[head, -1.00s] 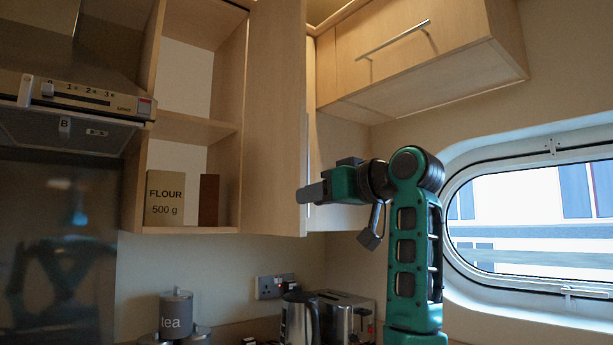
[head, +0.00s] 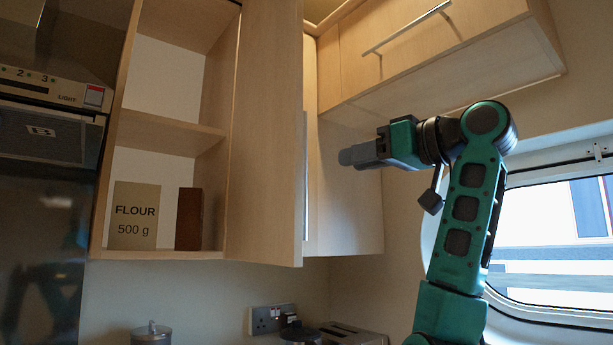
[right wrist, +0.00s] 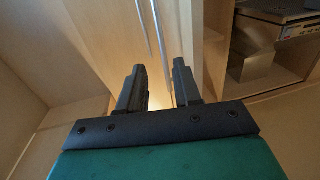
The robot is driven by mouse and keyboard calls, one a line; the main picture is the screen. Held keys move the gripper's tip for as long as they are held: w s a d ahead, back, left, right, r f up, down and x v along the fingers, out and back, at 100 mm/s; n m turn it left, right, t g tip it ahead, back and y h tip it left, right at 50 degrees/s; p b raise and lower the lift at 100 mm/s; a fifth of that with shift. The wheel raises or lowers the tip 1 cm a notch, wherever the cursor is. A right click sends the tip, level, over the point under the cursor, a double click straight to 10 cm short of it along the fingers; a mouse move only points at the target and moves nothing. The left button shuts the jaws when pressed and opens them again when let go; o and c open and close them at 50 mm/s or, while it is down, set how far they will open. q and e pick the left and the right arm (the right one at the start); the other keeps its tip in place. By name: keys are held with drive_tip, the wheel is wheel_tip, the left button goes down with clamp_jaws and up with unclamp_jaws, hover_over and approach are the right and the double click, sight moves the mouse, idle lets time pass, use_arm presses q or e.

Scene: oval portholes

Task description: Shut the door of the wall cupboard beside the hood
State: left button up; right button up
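The wall cupboard (head: 165,133) beside the hood stands open in the head view, its shelves bare to view. Its wooden door (head: 268,140) is swung out to the right, seen at a steep angle, with a thin upright handle (head: 305,175) by its free edge. My right gripper (head: 346,157) is to the right of that edge, apart from it in the picture. In the right wrist view its two fingers (right wrist: 159,88) are spread with nothing between them; two thin bars show beyond the fingertips. My left gripper is not in view.
The hood (head: 50,115) is left of the cupboard. A flour packet (head: 135,215) and a brown box (head: 189,219) stand on the bottom shelf. Another cupboard with a bar handle (head: 405,28) hangs upper right, above my right arm. A porthole window (head: 555,235) is at right.

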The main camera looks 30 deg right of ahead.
sight(306, 169)
drive_tip(key=p+x, duration=0.3)
drive_tip(key=x, duration=0.8)
drive_tip(key=shift+w+a+r, duration=0.15)
drive_tip(key=shift+w+a, duration=0.1)
drive_tip(key=shift+w, duration=0.1)
drive_tip(key=shift+w+a, duration=0.1)
drive_tip(key=shift+w, duration=0.4)
drive_tip(key=c, duration=0.4)
clamp_jaws()
